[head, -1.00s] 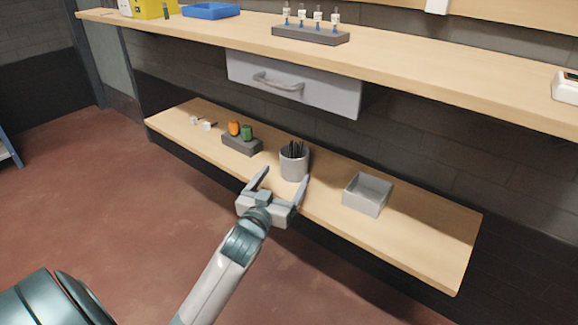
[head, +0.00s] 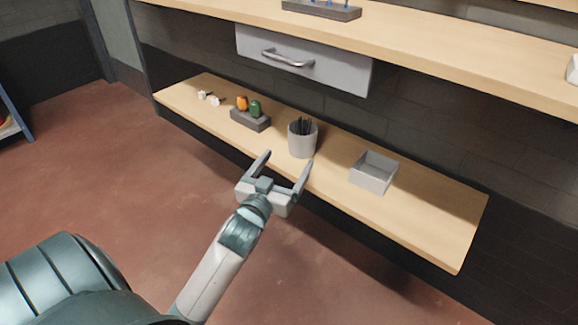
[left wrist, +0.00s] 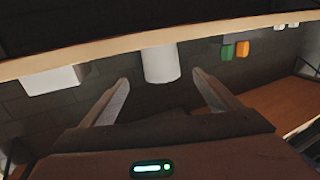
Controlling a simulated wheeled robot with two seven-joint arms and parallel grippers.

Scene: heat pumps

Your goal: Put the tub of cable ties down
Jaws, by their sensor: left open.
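The tub of cable ties (head: 302,143) is a light grey round tub with dark ties standing up out of it. It stands upright on the lower wooden shelf (head: 420,222). My left gripper (head: 287,163) is open and empty, just in front of the tub at the shelf's front edge, with its fingers apart from the tub. In the left wrist view the tub (left wrist: 161,64) shows beyond and between the open fingers (left wrist: 160,85). My right gripper is not in view.
Right of the tub is an empty grey open box (head: 373,173). Left of it is a dark block (head: 250,119) with an orange and a green piece, then small white parts (head: 209,98). A drawer (head: 300,62) hangs under the upper shelf (head: 430,62).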

